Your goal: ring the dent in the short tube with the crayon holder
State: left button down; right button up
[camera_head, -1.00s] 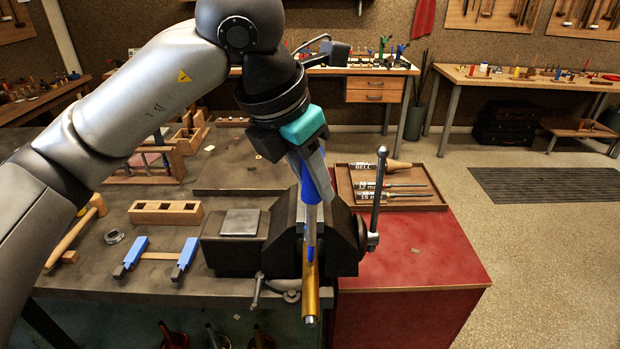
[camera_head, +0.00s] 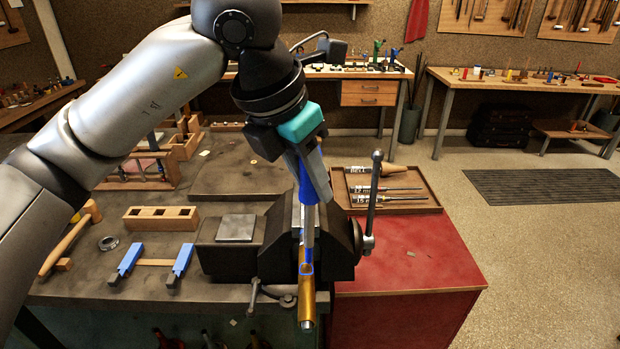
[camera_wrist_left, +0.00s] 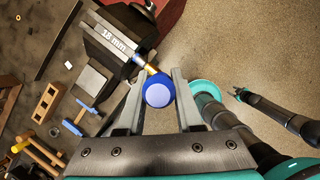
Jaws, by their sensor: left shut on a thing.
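My left gripper (camera_head: 308,186) is shut on the blue crayon holder (camera_head: 306,196), which points down. In the left wrist view the holder's round blue end (camera_wrist_left: 158,94) sits between the fingers. The short brass tube (camera_head: 307,296) sticks out toward me from the vise (camera_head: 338,240), with a steel end showing beyond it. A blue mark, which looks like a ring, shows on top of the tube at the holder's lower end. I cannot make out the dent or whether the tip touches. My right gripper (camera_wrist_left: 239,94) shows small in the left wrist view; its jaw state is unclear.
The vise handle (camera_head: 373,200) stands upright right of the holder. A tray of labelled tools (camera_head: 410,204) lies on the red cabinet (camera_head: 418,258).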

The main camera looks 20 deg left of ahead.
pick_arm(q)
jog(key=shift+r+p, duration=1.35)
jog(key=shift+r, duration=1.2)
